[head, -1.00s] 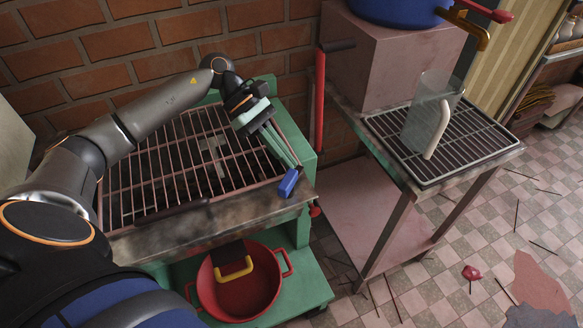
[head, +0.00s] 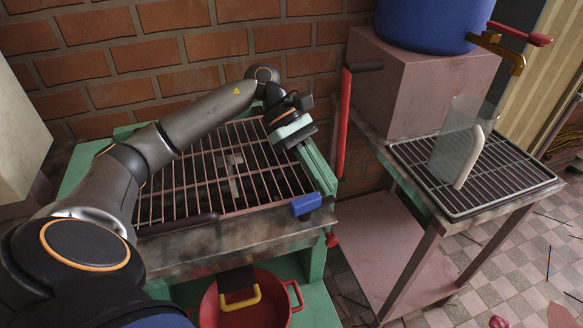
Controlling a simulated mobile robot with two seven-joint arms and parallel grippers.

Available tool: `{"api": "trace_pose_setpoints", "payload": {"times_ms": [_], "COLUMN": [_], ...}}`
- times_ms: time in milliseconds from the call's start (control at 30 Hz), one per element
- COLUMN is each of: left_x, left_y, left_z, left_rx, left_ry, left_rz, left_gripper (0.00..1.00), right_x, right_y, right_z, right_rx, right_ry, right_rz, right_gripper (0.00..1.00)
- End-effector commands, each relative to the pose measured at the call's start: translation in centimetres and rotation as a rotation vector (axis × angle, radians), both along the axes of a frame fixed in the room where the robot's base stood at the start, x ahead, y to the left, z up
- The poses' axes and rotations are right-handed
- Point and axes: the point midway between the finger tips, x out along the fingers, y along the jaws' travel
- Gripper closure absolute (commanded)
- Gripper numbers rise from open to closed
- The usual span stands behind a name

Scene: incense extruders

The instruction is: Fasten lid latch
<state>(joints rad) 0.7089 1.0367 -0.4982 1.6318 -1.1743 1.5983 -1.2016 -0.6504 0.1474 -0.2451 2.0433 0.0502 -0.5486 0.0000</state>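The barred lid (head: 165,201) lies flat over the green-framed bench, with a dark handle (head: 178,226) at its front. A small blue block (head: 306,205), which looks like the latch, sits at the lid's front right corner, roughly in line with the front edge. My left gripper (head: 316,168) is over the lid's right side, pointing down toward that corner. Its tips are just behind and right of the blue block; I cannot tell whether they touch it. The finger gap is not clear against the green frame. My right gripper is not in view.
A red pot (head: 246,301) with a yellow-handled piece stands on the lower shelf. A red lever (head: 343,122) rises right of the bench. A side table (head: 428,225) holds a rack, a clear jug (head: 450,140) and a blue tank (head: 425,24).

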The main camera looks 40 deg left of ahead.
Motion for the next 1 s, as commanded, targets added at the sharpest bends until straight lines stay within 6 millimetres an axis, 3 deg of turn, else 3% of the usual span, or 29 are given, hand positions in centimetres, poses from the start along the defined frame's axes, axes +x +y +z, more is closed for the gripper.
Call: {"api": "trace_pose_setpoints", "payload": {"times_ms": [767, 1000], "left_x": [0.0, 0.2], "left_y": [-0.3, 1.5], "left_z": [0.0, 1.7], "left_rx": [0.0, 0.002], "left_ry": [0.001, -0.002], "left_rz": [-0.001, 0.002], "left_gripper": [1.0, 1.0], "right_x": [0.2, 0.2], "right_y": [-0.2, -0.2], "right_z": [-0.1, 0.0], "right_rx": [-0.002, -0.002], "right_ry": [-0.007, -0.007], "right_rz": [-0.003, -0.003], "right_gripper": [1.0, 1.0]}}
